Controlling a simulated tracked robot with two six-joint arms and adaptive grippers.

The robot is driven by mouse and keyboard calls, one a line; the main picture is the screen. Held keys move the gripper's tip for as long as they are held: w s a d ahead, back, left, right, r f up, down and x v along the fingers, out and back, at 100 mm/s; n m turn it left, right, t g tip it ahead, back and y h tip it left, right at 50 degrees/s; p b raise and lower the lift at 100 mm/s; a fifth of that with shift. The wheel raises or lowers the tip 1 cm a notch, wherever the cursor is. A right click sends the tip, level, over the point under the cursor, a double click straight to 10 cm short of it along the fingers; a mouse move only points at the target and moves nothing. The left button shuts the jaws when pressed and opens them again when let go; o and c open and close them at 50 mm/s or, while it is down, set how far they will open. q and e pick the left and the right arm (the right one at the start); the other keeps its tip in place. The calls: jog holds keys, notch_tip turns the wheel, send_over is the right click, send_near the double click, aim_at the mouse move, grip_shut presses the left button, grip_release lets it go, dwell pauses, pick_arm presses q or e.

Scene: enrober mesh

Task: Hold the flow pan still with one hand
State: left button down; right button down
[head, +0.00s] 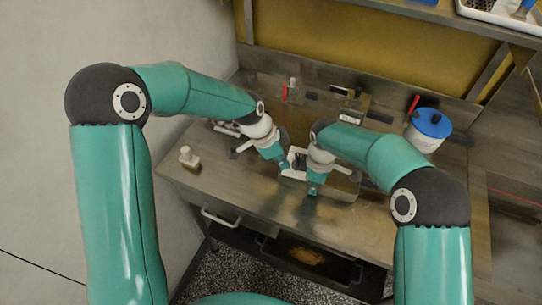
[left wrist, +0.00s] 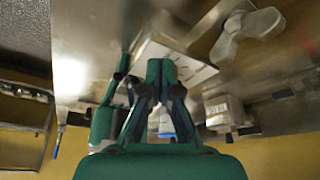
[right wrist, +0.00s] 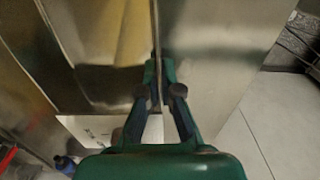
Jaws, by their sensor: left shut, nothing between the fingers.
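The flow pan (head: 343,183) looks like a shiny metal sheet or pan near the table's front edge, partly hidden by my right arm. My right gripper (head: 313,191) points down at its front side. In the right wrist view the fingers (right wrist: 160,75) close on a thin upright metal edge (right wrist: 156,25), which looks like the pan's. My left gripper (head: 286,168) is shut and empty, just left of and behind the right one. In the left wrist view its fingertips (left wrist: 161,66) are together in front of a white plate (left wrist: 195,72).
A grey wing knob (left wrist: 248,28) is close by in the left wrist view. A small pale block (head: 188,158) is at the table's left. Red-handled clamps (head: 287,91) stand at the back.

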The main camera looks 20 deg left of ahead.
pick_arm(q)
jog(key=shift+w+d, duration=0.5)
jog(key=shift+d, duration=0.25)
jog(key=shift+s+d, duration=0.25)
jog(key=shift+d, duration=0.1)
dwell(2.2)
jog(key=shift+a, duration=0.1)
